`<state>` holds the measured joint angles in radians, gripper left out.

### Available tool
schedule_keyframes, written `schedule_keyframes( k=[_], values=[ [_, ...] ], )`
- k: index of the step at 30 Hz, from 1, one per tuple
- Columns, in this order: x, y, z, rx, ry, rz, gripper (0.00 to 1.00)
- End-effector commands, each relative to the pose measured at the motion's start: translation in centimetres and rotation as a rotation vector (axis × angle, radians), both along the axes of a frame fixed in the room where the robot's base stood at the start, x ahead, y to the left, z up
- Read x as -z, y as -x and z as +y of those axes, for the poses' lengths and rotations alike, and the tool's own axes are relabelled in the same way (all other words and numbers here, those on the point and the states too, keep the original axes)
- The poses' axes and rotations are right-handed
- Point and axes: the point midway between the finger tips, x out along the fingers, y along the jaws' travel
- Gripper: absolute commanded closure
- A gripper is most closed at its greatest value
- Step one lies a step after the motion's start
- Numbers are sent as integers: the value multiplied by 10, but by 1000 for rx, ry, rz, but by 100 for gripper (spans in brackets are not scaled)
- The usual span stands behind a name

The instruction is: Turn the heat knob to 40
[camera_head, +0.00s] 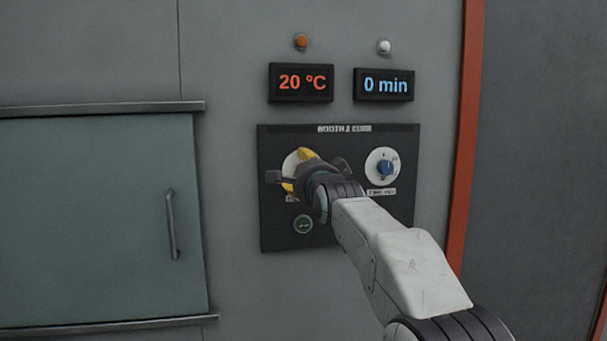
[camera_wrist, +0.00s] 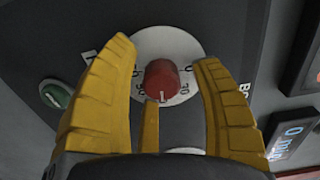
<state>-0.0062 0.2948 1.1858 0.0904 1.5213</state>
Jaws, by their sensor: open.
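The red heat knob (camera_wrist: 162,80) sits on a round white dial (camera_wrist: 185,45) in the wrist view, between the yellow fingers of my open gripper (camera_wrist: 165,85). The fingers stand to either side of the knob, and I see no clear contact. In the head view my gripper (camera_head: 298,172) is in front of the left dial (camera_head: 289,163) and hides the knob and most of that dial. The temperature display (camera_head: 301,82) above reads 20 °C in red.
A blue knob (camera_head: 385,168) on its own dial is to the right on the black panel (camera_head: 275,237). A green button (camera_head: 303,224) is below my gripper. The time display (camera_head: 384,84) reads 0 min. A door with a handle (camera_head: 172,225) is at left.

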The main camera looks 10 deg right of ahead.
Motion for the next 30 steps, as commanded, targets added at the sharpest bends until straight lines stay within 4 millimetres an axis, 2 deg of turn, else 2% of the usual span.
schedule_keyframes(
  k=[8,24,30],
  values=[
    [-1,12,-1,1,0,-1,41],
    [-1,87,0,-1,0,-2,41],
    [0,108,0,-2,0,-1,41]
  ],
)
